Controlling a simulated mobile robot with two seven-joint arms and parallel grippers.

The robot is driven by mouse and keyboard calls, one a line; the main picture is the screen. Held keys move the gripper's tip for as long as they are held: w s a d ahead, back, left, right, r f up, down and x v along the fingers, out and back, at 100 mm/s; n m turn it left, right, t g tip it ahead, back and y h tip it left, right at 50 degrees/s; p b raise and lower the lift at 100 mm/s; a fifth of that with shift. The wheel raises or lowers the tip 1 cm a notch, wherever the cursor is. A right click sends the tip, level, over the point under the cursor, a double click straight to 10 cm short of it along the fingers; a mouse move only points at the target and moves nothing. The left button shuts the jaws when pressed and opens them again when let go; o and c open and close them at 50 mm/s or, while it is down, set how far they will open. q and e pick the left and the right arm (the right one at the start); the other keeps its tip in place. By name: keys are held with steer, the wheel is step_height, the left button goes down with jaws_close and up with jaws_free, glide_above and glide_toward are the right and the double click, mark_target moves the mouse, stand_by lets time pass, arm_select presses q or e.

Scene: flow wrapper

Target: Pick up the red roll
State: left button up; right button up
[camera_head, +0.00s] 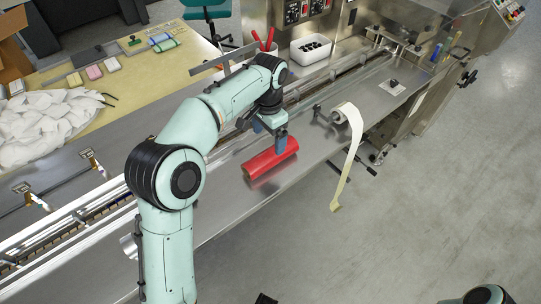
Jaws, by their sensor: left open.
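The red roll (262,167) lies on its side on the steel surface of the machine, near the middle of the view. My left gripper (281,143) is open, at the upper right part of the roll, with a finger over or beside it. I cannot tell whether it touches the roll. The far finger is partly hidden by the gripper. At the bottom right only a piece of my right arm shows; its gripper cannot be made out.
A cream roll (347,115) with a hanging strip is right of the red roll. A white bin (311,49) and red-handled tool (264,40) stand behind. The steel left of the roll is clear.

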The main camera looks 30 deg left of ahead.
mark_target(271, 152)
arm_select(q)
step_height(271, 152, down, 3)
steer(key=shift+f, duration=0.15)
steer(key=shift+w+d+f+b, duration=0.15)
steer(key=shift+f+b, duration=0.2)
steer(key=shift+f, duration=1.25)
steer(key=shift+s+d+f+b, duration=0.1)
steer(key=shift+f+b, duration=0.2)
steer(key=shift+f, duration=1.25)
arm_select(e)
steer(key=shift+s+f, duration=0.25)
steer(key=shift+f, duration=0.6)
arm_select(q)
steer(key=c, duration=1.2)
steer(key=shift+o, duration=0.2)
steer(key=shift+r, duration=0.15)
step_height(271, 152, up, 20)
steer(key=p, duration=0.5)
arm_select(e)
steer(key=r, duration=0.1)
steer(key=w+r, duration=0.1)
steer(key=r, duration=0.1)
steer(key=w+r, duration=0.1)
steer(key=r, duration=0.1)
steer(key=shift+w+r, duration=0.1)
steer(key=shift+r, duration=0.1)
